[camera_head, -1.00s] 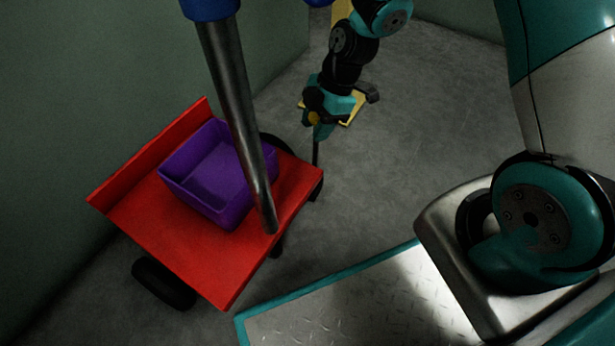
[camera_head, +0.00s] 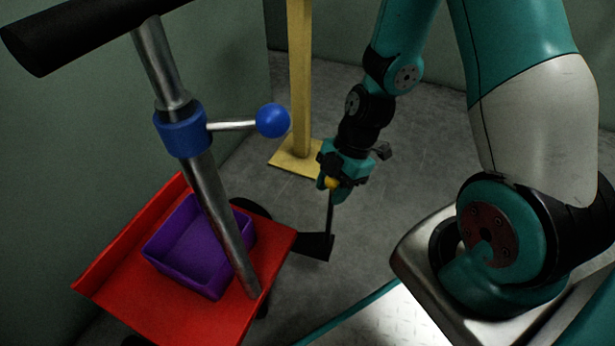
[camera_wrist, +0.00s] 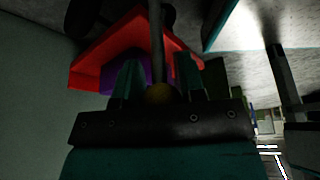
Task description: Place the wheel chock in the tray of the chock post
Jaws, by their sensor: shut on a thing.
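The wheel chock (camera_head: 316,246) is a black wedge at the lower end of a thin dark rod topped by a yellow knob. My gripper (camera_head: 332,184) is shut on the knob, with the rod hanging about upright below. The chock is close to the right corner of the red cart; whether it touches the floor I cannot tell. In the wrist view the yellow knob (camera_wrist: 159,93) sits between the teal fingers. A yellow post (camera_head: 300,75) on a flat yellow base (camera_head: 292,158), likely the chock post, stands behind my gripper. Its top is out of view and I see no clear tray.
A red cart (camera_head: 205,325) carries a purple bin (camera_head: 165,262) at lower left. Its steel pole (camera_head: 222,220) has a blue collar (camera_head: 181,131), a lever with a blue ball (camera_head: 273,120) and a black handlebar (camera_head: 75,38). Green walls close the left. Grey floor is clear right of the post.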

